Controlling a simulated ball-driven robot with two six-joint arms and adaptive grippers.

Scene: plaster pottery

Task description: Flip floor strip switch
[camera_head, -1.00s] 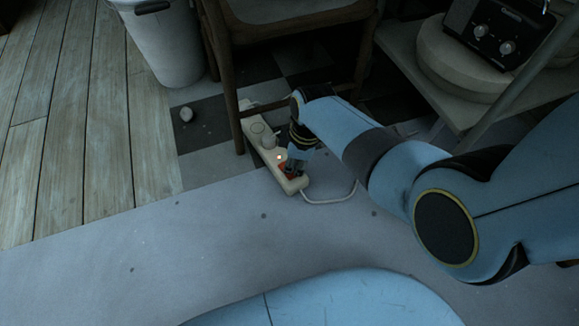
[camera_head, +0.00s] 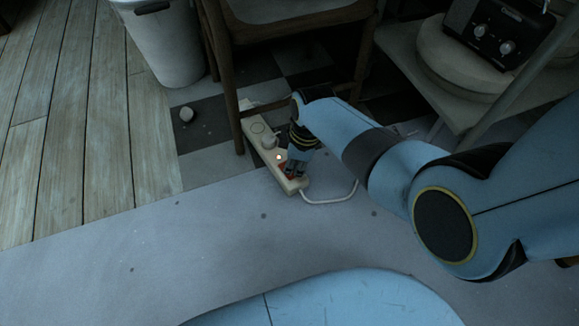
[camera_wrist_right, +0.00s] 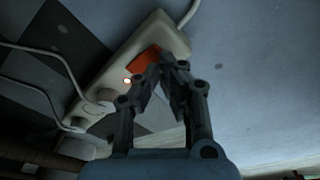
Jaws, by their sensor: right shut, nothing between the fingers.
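A cream floor power strip (camera_head: 259,141) lies on the floor beside a wooden chair leg. Its orange-red switch (camera_wrist_right: 146,60) is at the end of the strip where the cord leaves. A small light (camera_head: 279,157) glows on the strip beside the switch; it also shows in the right wrist view (camera_wrist_right: 127,81). My right gripper (camera_head: 291,172) is shut and empty, its fingertips right at the switch. In the right wrist view the fingertips (camera_wrist_right: 174,62) cover part of the switch, and I cannot tell whether they touch it. My left gripper is out of view.
Plugs (camera_wrist_right: 99,103) with white cords stand in the strip. A wooden chair (camera_head: 239,85) stands over its far end. A white bin (camera_head: 165,45) is at the back left, and a shelf with a radio (camera_head: 497,33) at the upper right. Grey floor in front is clear.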

